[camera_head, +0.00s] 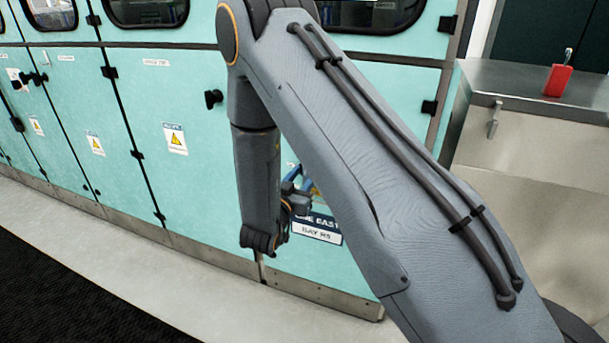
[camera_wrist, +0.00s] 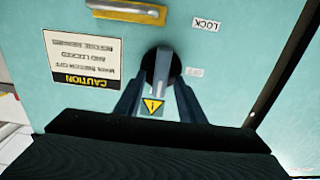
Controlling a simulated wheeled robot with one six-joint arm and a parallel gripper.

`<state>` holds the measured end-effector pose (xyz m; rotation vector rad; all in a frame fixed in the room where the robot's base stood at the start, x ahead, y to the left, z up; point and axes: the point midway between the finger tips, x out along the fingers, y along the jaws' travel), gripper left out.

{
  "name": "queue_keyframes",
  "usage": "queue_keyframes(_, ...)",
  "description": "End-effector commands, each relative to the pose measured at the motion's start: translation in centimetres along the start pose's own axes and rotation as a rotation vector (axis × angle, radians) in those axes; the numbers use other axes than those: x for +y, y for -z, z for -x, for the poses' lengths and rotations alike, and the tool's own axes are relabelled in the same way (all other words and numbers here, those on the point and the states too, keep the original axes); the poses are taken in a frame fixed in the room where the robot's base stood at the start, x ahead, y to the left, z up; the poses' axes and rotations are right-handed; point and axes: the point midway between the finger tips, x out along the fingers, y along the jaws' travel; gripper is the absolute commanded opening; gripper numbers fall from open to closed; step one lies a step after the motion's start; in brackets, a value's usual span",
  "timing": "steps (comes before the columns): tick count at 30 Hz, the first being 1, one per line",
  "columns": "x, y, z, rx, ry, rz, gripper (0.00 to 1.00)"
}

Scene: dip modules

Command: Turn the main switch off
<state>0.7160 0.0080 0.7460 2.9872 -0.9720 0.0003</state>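The switch is a grey lever handle (camera_wrist: 162,70) on a round black base (camera_wrist: 176,66), on a pale teal cabinet door in the wrist view. My gripper (camera_wrist: 160,88) has one finger on each side of the handle. The fingers look apart, and I see no clear contact with the handle. A small label (camera_wrist: 195,72) sits right of the base, too faint to read. A LOCK label (camera_wrist: 206,24) is above it. In the head view my gripper (camera_head: 296,187) is at the cabinet front, and my arm hides the switch.
Teal cabinets (camera_head: 130,105) line the left and middle. A metal bench (camera_head: 520,83) at right bears a red tag-like object (camera_head: 558,80). The grey floor strip (camera_head: 130,255) is clear.

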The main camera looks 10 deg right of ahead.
Motion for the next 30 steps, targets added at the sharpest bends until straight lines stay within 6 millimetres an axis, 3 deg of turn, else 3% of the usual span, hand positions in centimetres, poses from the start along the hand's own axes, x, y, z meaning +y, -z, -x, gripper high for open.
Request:
queue_keyframes(10, -0.02, 0.01, -0.47, 0.000, 0.001, 0.000, 0.34)
queue_keyframes(16, -0.02, 0.02, -0.45, 0.000, 0.001, 0.000, 0.01)
queue_keyframes(30, -0.13, 0.14, -0.40, 0.000, 0.001, 0.094, 0.00)
